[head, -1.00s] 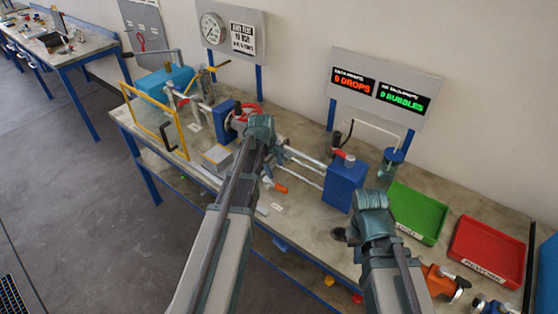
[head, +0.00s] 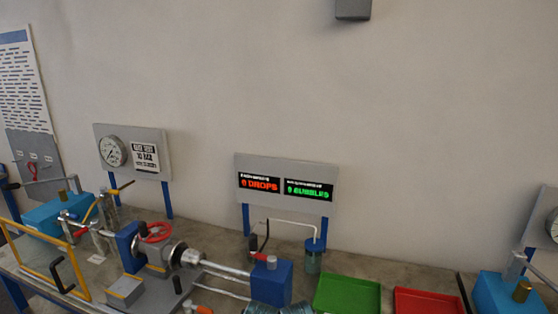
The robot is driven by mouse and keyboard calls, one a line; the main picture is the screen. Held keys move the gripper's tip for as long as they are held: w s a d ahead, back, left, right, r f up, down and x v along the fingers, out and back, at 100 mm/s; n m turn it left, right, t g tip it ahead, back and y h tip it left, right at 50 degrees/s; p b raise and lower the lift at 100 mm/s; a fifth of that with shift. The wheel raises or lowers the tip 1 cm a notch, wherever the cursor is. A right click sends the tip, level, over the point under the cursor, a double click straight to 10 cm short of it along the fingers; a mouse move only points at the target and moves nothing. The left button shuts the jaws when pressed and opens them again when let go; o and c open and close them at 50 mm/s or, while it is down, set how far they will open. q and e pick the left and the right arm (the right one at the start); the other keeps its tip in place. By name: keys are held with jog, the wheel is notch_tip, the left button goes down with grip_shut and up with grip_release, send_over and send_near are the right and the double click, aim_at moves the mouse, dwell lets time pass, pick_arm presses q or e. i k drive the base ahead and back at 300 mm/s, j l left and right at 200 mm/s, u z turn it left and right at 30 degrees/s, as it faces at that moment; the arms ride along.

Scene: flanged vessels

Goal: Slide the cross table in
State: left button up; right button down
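A test rig stands on the bench. It has a blue upright (head: 128,247) with a red handwheel (head: 154,232) at the left. Metal rods (head: 225,268) run from a round flange (head: 187,256) toward a blue block (head: 272,284) at the right. A low grey table or plate (head: 158,301) lies below the flange; I cannot tell for sure that this is the cross table. An orange handle (head: 204,310) shows at the bottom edge. My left gripper is not in view.
A yellow frame (head: 45,262) stands at the left. A green tray (head: 347,294) and a red tray (head: 428,302) lie at the right. A glass jar (head: 314,258) stands behind the blue block. The display board (head: 286,167) reads 0 drops and 0 bubbles.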

aim_at(152, 289)
jog(key=u, duration=1.25)
